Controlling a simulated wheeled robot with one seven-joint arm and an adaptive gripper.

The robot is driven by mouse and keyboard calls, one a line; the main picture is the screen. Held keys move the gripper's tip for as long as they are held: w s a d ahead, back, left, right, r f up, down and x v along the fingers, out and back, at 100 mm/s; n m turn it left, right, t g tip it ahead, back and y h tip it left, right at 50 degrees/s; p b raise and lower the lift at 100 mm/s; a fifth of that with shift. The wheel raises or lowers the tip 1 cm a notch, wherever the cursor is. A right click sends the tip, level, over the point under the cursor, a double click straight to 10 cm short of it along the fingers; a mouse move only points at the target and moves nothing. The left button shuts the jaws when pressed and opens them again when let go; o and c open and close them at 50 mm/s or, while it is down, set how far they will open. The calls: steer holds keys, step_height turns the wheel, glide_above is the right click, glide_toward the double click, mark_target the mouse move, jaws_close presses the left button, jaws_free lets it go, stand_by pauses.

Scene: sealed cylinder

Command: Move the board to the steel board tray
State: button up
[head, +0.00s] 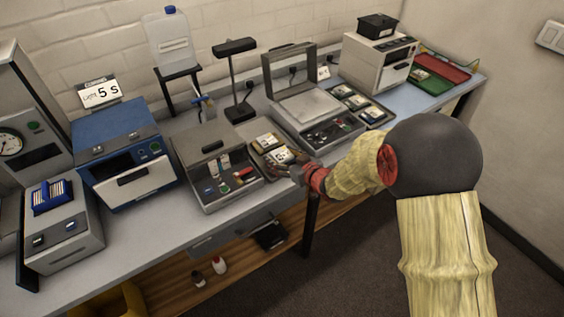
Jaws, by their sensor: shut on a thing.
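My gripper (291,167) is at the bench's front edge, at the middle of the head view. It is shut on a small pale board (283,156), which is partly hidden by the fingers. Another board (267,141) lies just behind it on a small grey tray (258,151), which looks like steel. I cannot tell whether the held board touches this tray. A second grey tray (377,116) with several boards stands farther right, behind my arm.
An open grey case (320,130) stands right of my gripper, and a grey tool box (215,172) left of it. A lamp stand (240,112) is behind. Red and green trays (440,70) are at the far right. A drawer (232,232) hangs below the bench (160,232).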

steer(key=shift+f, duration=0.5)
steer(key=shift+f, duration=0.1)
steer(key=o, duration=1.2)
steer(key=shift+s+d+r, duration=0.2)
steer(key=shift+r, duration=0.05)
steer(key=p+v, duration=0.2)
steer(key=v, duration=0.9)
steer(key=shift+s+d+r+p, duration=0.15)
steer(key=shift+d+p, duration=0.1)
steer(key=shift+p, duration=0.15)
